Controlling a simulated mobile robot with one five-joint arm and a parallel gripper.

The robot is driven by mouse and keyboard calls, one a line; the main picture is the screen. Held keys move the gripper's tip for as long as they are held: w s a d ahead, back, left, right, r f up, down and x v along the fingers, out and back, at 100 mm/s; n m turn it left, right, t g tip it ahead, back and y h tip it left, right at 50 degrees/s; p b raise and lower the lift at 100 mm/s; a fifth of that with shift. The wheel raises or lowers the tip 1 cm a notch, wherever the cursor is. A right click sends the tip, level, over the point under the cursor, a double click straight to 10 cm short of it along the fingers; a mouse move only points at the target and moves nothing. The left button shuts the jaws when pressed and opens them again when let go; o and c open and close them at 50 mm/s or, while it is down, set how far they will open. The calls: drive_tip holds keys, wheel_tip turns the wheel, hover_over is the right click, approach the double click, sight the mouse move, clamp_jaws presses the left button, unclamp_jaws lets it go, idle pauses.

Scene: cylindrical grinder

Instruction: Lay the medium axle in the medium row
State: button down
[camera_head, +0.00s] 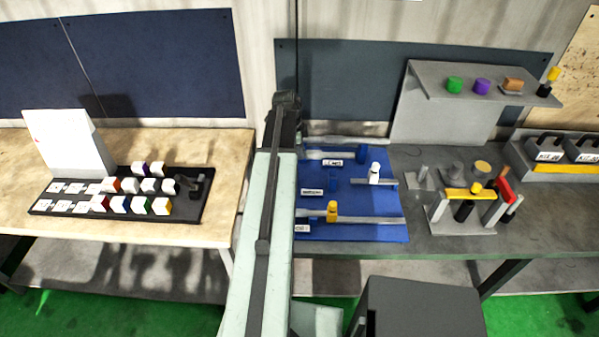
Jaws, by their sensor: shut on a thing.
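A blue mat (375,228) lies on the grey bench with several rows and white label cards too small to read for sure. A grey axle with a blue collar (361,155) lies in the back row. A longer grey axle with a yellow collar (332,210) lies in the front row. I cannot tell which axle is the medium one. My arm rises across the mat's left edge; my gripper does not show.
Right of the mat stands a grey fixture (455,222) with yellow, red and black parts. A grey shelf (425,75) behind holds coloured blocks. A wooden table (120,140) on the left carries a black tray (190,208) of blocks. A dark box (425,310) stands in front.

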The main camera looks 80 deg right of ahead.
drive_tip(key=shift+w+d+r, duration=0.1)
drive_tip(key=shift+w+d, duration=0.1)
drive_tip(key=shift+w, duration=0.15)
wheel_tip(320, 180, down, 10)
drive_tip(key=b, duration=1)
drive_tip(key=shift+s, duration=0.25)
drive_tip(key=c, duration=1.3)
unclamp_jaws()
drive_tip(key=shift+o, duration=0.2)
